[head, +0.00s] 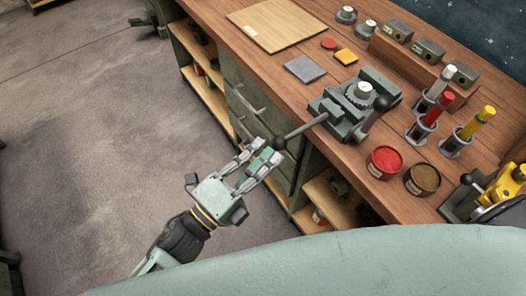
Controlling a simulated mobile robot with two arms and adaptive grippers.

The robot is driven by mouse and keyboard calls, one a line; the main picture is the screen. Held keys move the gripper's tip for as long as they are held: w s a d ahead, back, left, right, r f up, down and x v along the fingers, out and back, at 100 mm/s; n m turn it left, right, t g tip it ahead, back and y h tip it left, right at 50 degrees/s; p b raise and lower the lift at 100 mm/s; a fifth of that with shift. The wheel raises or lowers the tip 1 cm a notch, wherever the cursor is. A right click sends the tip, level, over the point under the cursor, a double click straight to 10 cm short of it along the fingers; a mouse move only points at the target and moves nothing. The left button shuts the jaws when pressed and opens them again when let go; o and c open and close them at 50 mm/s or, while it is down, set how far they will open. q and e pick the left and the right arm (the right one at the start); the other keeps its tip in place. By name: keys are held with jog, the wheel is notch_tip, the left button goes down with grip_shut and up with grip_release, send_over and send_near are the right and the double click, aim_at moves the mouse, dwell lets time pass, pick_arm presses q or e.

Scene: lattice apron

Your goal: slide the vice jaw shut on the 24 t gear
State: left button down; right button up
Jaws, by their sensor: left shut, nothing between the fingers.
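The grey-green vice (330,106) is mounted at the bench's front edge. Its screw bar runs toward the front left and ends in a dark ball knob (279,143). A dark gear (364,91) with a pale hub sits at the top of the vice, between the jaw blocks; its tooth count is unreadable. Whether the jaw touches the gear cannot be told. My left gripper (263,151) is shut and empty, its fingertips close to the ball knob in front of the bench. Whether they touch it is unclear. My right gripper is not in view.
Red (383,162) and brown (422,180) tins and several upright handled tools in holders stand right of the vice. A grey plate (304,69) and a wooden board (275,24) lie behind it to the left. Drawer handles project below the bench.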

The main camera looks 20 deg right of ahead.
pick_arm(q)
jog(key=d, duration=0.1)
jog(key=w+d, duration=0.1)
jog(key=shift+d, duration=0.4)
jog(key=shift+a, duration=0.1)
